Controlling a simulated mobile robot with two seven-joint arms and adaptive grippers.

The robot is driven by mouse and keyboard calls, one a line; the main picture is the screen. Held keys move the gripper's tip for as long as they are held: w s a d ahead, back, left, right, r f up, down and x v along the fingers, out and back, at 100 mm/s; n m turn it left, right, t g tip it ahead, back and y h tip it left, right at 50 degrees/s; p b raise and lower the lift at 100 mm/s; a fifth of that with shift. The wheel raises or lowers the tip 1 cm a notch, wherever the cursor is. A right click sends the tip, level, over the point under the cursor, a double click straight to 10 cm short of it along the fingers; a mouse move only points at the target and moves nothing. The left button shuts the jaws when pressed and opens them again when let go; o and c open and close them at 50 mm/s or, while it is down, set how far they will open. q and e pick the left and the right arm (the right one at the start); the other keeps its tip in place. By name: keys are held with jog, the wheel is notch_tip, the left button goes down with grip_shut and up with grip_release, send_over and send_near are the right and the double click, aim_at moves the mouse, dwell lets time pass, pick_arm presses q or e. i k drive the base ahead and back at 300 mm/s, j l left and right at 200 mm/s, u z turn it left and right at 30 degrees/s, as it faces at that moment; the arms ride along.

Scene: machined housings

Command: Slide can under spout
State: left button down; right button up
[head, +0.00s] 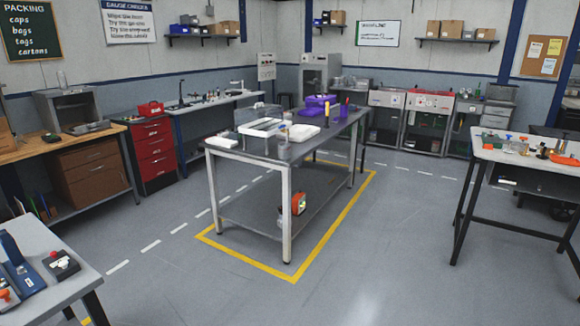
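Neither of my grippers is in view. I cannot make out a spout for certain, and no can is clear at this distance. The central workbench (262,160) carries white trays (260,127), a small pale cylindrical item (284,150) near its front edge, a yellow upright item (326,112) and purple items (318,101).
Yellow floor tape (250,265) surrounds the central bench. A wooden-topped bench (62,147) and red drawer cabinet (152,150) stand left. A table with small parts (535,159) stands right, another table (50,285) at the near left. The grey floor (390,250) ahead is clear.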

aim_at(284, 149)
jog(key=i, duration=1.7)
jog(key=i+z, duration=0.1)
jog(key=i, duration=0.75)
jog(key=i+j, duration=0.15)
jog(key=i, duration=0.65)
jog(key=i+z, duration=0.25)
